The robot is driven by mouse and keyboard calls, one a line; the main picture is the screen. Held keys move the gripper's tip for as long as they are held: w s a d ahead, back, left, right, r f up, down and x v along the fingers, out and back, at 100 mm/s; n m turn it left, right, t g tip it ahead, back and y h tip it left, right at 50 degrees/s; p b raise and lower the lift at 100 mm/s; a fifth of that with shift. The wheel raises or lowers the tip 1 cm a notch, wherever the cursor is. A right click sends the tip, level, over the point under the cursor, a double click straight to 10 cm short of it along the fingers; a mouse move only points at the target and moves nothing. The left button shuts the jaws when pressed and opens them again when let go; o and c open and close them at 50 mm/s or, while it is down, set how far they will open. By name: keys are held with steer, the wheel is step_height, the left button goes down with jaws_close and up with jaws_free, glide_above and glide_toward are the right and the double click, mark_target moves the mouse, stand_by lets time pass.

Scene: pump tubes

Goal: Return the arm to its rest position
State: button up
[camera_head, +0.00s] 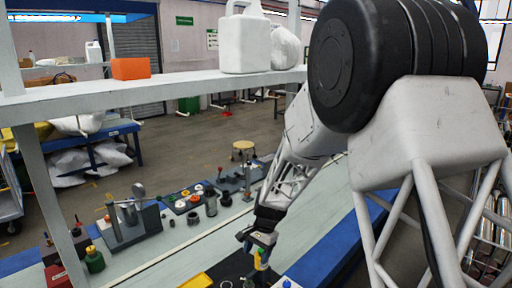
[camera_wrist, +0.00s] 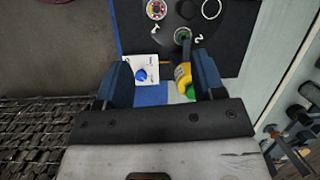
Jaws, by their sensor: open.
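My gripper (camera_head: 258,245) is low over the front of the bench in the head view. In the wrist view its two dark blue fingers are spread wide and my gripper (camera_wrist: 163,75) is open. A yellow and green piece (camera_wrist: 184,78) shows between the fingers, close to the right one; I cannot tell whether they touch. It also shows as a yellow piece (camera_head: 263,259) under my gripper in the head view. A black mat (camera_wrist: 150,35) lies beyond the fingertips, with the numbers 1 and 2 and round parts on it.
A white block with a blue knob (camera_wrist: 141,70) sits near the left finger. A metal fixture (camera_head: 130,222) and small parts stand along the bench at left. A shelf (camera_head: 170,87) with a white jug (camera_head: 245,45) and an orange box (camera_head: 130,69) crosses above the bench.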

steer(key=s+d+r+n+t+h, duration=0.1)
steer(key=s+d+r+n, duration=0.1)
steer(key=s+d+r, duration=0.45)
steer(key=s+d+r+n+t, duration=0.1)
steer(key=s+d+r, duration=0.2)
steer(key=s+r, duration=0.6)
steer(key=s+d+r+n+t+h, duration=0.1)
steer(key=s+d+r+n, duration=0.1)
steer(key=s+d+r, duration=0.45)
steer(key=s+d+r+n+t+h, duration=0.1)
steer(key=s+d+n, duration=0.1)
steer(key=s, duration=1.2)
steer(key=shift+s+d+r+t, duration=0.15)
steer(key=shift+s+r+t, duration=0.2)
steer(key=shift+s+t, duration=0.05)
